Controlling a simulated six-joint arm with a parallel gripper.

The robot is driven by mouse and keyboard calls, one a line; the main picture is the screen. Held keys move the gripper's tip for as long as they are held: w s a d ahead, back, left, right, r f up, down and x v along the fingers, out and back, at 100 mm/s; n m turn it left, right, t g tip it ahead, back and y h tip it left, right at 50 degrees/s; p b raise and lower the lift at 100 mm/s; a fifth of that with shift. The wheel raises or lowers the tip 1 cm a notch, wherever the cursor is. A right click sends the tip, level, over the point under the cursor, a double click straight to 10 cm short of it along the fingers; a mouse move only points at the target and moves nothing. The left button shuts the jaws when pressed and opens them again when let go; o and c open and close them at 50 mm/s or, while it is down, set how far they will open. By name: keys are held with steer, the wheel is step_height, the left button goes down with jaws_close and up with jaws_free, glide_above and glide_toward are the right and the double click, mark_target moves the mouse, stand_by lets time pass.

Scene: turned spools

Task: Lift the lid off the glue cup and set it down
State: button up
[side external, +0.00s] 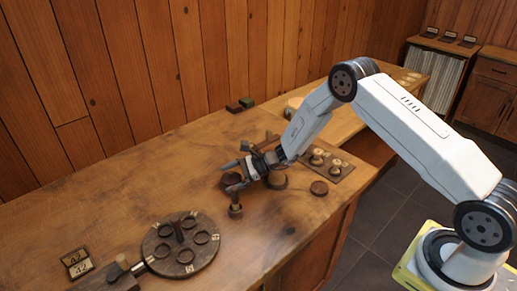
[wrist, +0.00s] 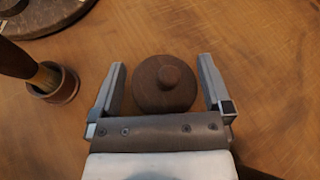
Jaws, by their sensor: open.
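A round dark brown wooden lid with a raised knob (wrist: 165,85) lies between my fingers in the wrist view, with a gap on both sides. My gripper (wrist: 162,63) is open and empty, its two fingers either side of the lid. In the side view my gripper (side external: 233,176) is low over the worktable, and a dark round shape (side external: 231,181), seemingly the lid, shows partly behind the fingers. The glue cup's body is not clearly visible; I cannot tell how the lid sits on it.
A small cup holding a brush (wrist: 62,85) stands left of my gripper in the wrist view. A round turntable with rings (side external: 181,245) is at the front left. The table's left back is clear.

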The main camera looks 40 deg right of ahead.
mark_target(231, 174)
steer(key=c, duration=1.1)
steer(key=shift+c, duration=0.3)
steer(key=shift+s+f, duration=0.1)
steer(key=shift+f, duration=0.05)
steer(key=shift+r, duration=0.2)
steer(key=shift+r, duration=0.2)
step_height(231, 174, up, 3)
steer(key=shift+f, duration=0.1)
steer(key=s+d+r, duration=0.1)
steer(key=s+r, duration=0.8)
steer(key=s, duration=0.4)
steer(key=shift+s+d+r, duration=0.2)
steer(key=shift+s+r, duration=0.15)
